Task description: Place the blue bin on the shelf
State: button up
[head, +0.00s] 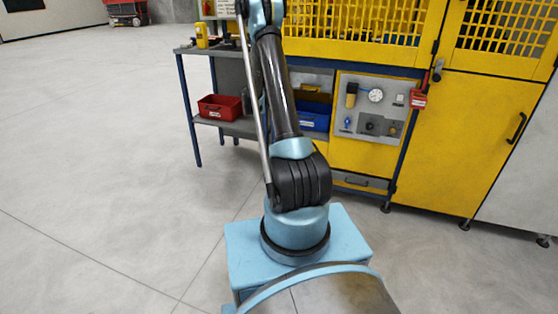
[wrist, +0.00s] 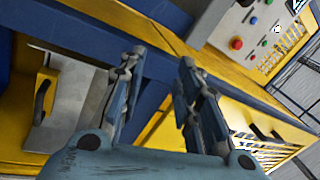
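A panel with a round gauge (head: 375,95) is right of the blue bin. A yellow device (head: 202,35) stands on the bench's left end. The floor (head: 90,170) at left is clear.

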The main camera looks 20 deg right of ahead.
jog(key=s+a+r+n+y, duration=1.1)
jog(key=a+r+n, duration=0.1)
jog(key=a+r, duration=0.1)
jog(key=s+a+n+g+y, duration=0.2)
jog(key=s+a+n+g, duration=0.1)
jog(key=s, duration=0.6)
jog(key=s+d+f+n+g, duration=0.1)
jog(key=s+f+g, duration=0.3)
jog(key=s, duration=1.3)
jog(key=s+d+f+n+g+h, duration=0.1)
jog(key=s+d+f+n+g, duration=0.1)
jog(key=s+f, duration=0.8)
jog(key=s+d+f+n+g+h, duration=0.1)
jog(key=s+f+g, duration=0.5)
jog(key=s, duration=1.7)
jog(key=shift+s+d+f+n+g, duration=0.35)
jog(key=shift+d+f+n, duration=0.25)
jog(key=shift+f+n, duration=0.3)
